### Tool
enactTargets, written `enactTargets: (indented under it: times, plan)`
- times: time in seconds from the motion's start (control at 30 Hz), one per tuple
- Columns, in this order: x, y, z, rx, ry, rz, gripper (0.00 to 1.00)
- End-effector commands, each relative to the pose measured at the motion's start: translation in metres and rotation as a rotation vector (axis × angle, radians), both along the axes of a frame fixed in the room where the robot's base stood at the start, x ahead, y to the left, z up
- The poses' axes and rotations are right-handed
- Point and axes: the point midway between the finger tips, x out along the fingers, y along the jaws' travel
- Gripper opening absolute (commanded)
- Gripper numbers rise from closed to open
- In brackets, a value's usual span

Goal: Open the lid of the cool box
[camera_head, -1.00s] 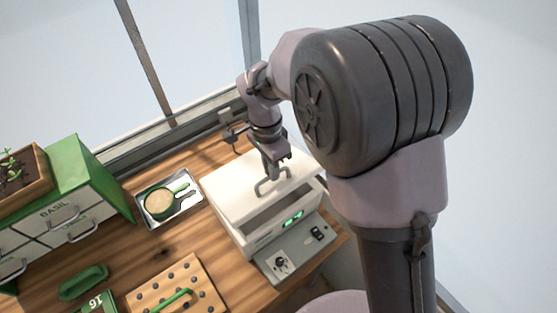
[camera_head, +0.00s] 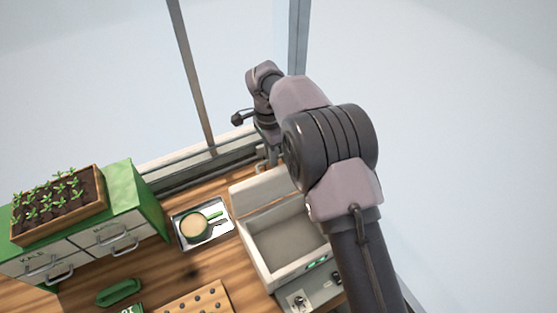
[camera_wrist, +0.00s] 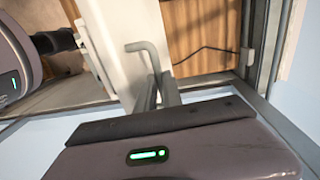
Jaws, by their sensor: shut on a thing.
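The white cool box (camera_head: 257,265) stands at the right end of the wooden bench, and its grey, empty-looking inside shows. Its lid (camera_head: 256,192) is raised at the back edge and stands steeply up. In the wrist view the white lid (camera_wrist: 118,38) fills the upper middle, with a grey bar handle (camera_wrist: 149,54) on its face. My gripper (camera_wrist: 155,90) is shut on this handle. In the head view my gripper is behind the raised lid and mostly hidden by it and my arm.
A green drawer cabinet (camera_head: 135,185) with a seedling planter (camera_head: 75,228) stands farther left. The window frame (camera_head: 205,165) runs close behind the lid.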

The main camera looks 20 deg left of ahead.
Motion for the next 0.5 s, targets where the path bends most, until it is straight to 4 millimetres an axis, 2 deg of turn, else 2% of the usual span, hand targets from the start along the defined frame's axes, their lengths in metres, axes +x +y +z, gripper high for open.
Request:
enactTargets:
  times: [0.23, 0.5]
  plan:
    - [0.011, 0.015, -0.005, -0.004, 0.006, 0.001, 0.0]
    - [0.017, 0.021, -0.008, -0.005, 0.007, 0.001, 0.0]
